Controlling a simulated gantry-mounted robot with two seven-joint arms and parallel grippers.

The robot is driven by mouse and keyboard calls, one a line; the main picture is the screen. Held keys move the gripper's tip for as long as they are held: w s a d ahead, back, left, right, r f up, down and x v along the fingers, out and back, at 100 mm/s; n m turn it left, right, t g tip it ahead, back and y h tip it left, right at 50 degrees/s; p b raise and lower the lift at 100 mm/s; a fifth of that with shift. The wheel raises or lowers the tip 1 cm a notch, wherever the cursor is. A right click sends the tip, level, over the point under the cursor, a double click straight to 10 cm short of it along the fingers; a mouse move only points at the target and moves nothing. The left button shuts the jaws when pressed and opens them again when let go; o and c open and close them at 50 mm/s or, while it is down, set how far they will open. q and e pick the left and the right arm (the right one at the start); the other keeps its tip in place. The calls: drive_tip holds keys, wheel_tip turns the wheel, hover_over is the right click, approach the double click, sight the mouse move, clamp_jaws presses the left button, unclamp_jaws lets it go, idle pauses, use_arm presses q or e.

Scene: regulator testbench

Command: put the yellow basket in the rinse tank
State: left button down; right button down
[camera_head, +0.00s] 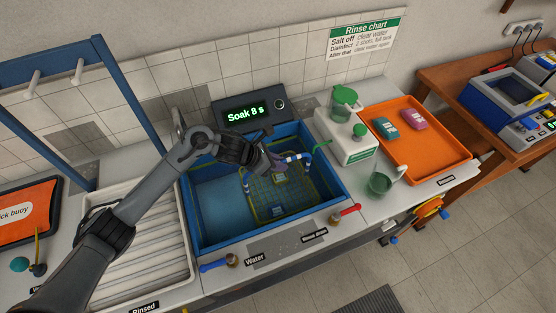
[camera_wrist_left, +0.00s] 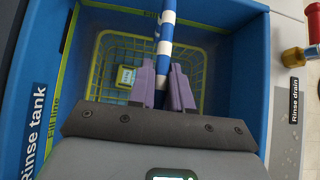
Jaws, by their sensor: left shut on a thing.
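The yellow basket (camera_head: 262,209) is a wire mesh basket low inside the blue rinse tank (camera_head: 228,239), toward its right side. It also shows in the left wrist view (camera_wrist_left: 101,72), with a small yellow-framed item (camera_wrist_left: 126,77) inside. Its blue-and-white striped handle (camera_wrist_left: 167,32) rises above it. My left gripper (camera_head: 271,163) is over the tank; in the left wrist view its purple fingers (camera_wrist_left: 162,82) are shut on the striped handle. Whether the basket touches the tank floor is hard to tell. My right gripper is not in view.
A display reading "Soak 8 s" (camera_head: 246,113) stands behind the tank. A white ribbed tray (camera_head: 150,262) is at left. Blue and red valve handles (camera_head: 349,211) line the front edge.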

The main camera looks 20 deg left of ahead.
use_arm(q)
drive_tip(key=shift+w+r, duration=0.1)
drive_tip(key=shift+r, duration=0.15)
drive_tip(key=c, duration=1.4)
unclamp_jaws()
drive_tip(key=shift+f, duration=0.2)
drive_tip(key=o, duration=0.3)
drive_tip(key=shift+o, duration=0.2)
drive_tip(key=v, duration=1.2)
drive_tip(key=shift+a+b, duration=0.1)
drive_tip(key=shift+b, duration=0.3)
